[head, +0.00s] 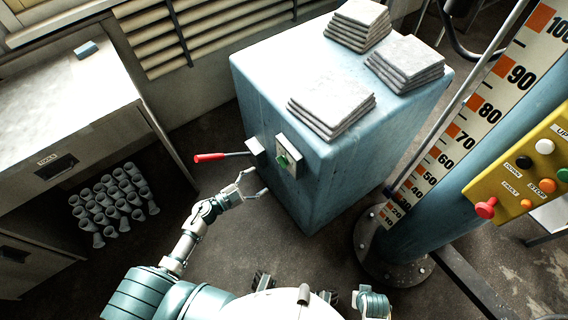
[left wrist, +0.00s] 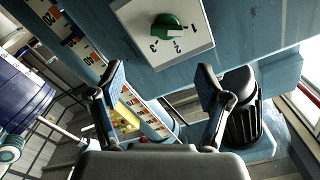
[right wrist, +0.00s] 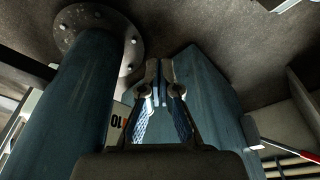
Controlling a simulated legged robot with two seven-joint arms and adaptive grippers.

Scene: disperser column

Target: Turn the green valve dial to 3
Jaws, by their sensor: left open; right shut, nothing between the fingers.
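The green valve dial (head: 283,160) sits on a white plate (head: 292,147) on the front face of the blue cabinet (head: 320,180). In the left wrist view the dial (left wrist: 166,27) is at the top, with the numbers 1, 2 and 3 around it on the plate (left wrist: 150,58). A pale mark shows on the dial; I cannot tell exactly which number it points to. My left gripper (head: 254,182) is open and empty, just below and left of the dial, apart from it. My right gripper (right wrist: 160,72) is shut and empty, away from the dial.
A red-handled lever (head: 210,157) sticks out left of the dial, near my left gripper. Stacked slabs (head: 332,103) lie on the cabinet. A blue column with a scale (head: 470,120) and a yellow button panel (head: 535,165) stand at right. A desk (head: 60,110) is at left.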

